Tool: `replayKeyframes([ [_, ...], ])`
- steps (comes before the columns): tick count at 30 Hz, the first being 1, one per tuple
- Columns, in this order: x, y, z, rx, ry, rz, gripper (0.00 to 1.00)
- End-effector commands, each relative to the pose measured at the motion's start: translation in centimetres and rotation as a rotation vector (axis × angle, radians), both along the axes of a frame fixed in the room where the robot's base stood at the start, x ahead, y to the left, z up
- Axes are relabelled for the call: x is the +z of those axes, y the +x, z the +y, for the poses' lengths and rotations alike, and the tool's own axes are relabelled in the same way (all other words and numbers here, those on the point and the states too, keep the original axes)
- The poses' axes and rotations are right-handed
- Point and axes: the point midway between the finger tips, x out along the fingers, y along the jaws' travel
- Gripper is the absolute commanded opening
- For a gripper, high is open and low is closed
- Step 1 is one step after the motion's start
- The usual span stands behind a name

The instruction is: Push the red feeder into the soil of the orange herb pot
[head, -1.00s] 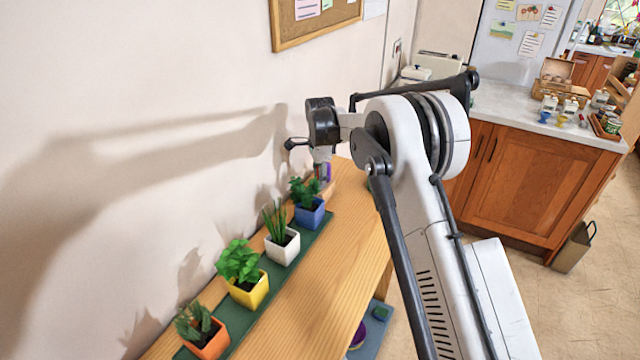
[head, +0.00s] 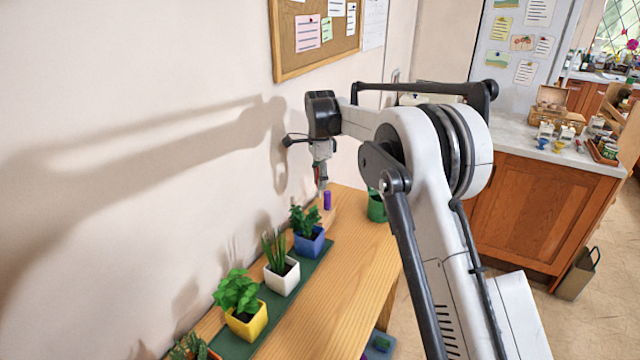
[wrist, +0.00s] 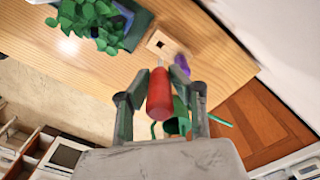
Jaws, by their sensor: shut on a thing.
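My gripper (wrist: 160,98) is shut on the red feeder (wrist: 159,96), which hangs between the two fingers with its pale tip toward the table. In the head view my gripper (head: 321,188) is above the far end of the wooden table, and the feeder in it is barely visible. The orange herb pot (head: 212,354) is at the near left end of the pot row, mostly cut off by the bottom edge of the head view. It is well away from my gripper and not in the wrist view.
A purple feeder (head: 327,200) stands by a wooden block with a hole (wrist: 161,44), below my gripper. A green can (head: 376,206) stands to the right. Blue (head: 309,243), white (head: 282,278) and yellow (head: 246,321) herb pots line the green mat. The wall is close on the left.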

Motion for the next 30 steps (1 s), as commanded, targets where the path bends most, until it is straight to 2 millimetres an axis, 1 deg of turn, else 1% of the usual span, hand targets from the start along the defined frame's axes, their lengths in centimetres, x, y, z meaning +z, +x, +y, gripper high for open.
replayKeyframes([
  [24, 3.5, 0.0, 0.0, 0.0, 0.0, 0.0, 0.04],
  [30, 4.0, 0.0, 0.0, 0.0, 0.0, 0.0, 0.04],
])
